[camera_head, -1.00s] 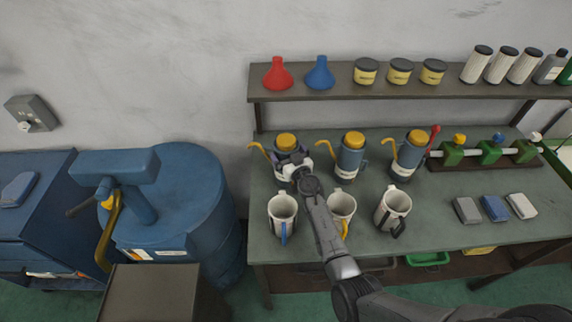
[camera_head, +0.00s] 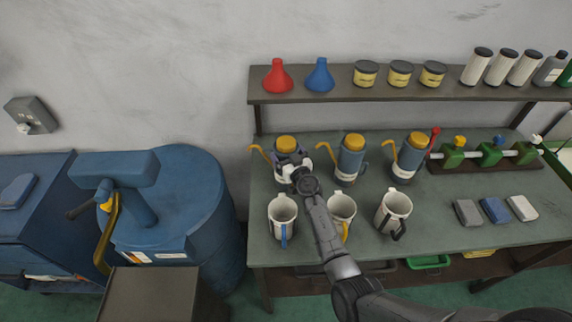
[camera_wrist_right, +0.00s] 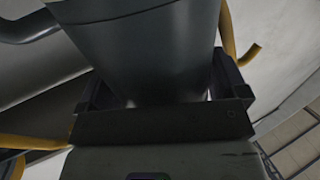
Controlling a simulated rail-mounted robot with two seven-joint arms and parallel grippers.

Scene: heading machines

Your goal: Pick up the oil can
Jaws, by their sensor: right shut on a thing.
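Three blue-grey oil cans with yellow lids and yellow spouts stand in a row on the green bench. My right gripper (camera_head: 290,162) is at the left oil can (camera_head: 286,145), shut around its body; the gripper hides most of the can below its lid. In the right wrist view the grey can body (camera_wrist_right: 145,45) sits between the dark jaws of the gripper (camera_wrist_right: 155,100). The middle oil can (camera_head: 350,160) and right oil can (camera_head: 408,158) stand apart to the right. My left gripper is not in view.
Three white mugs (camera_head: 283,212) stand in front of the cans, close below my right arm. A shelf (camera_head: 400,91) with funnels, jars and bottles runs above. A blue drum (camera_head: 185,205) stands left of the bench. Sponge-like blocks (camera_head: 494,210) lie at right.

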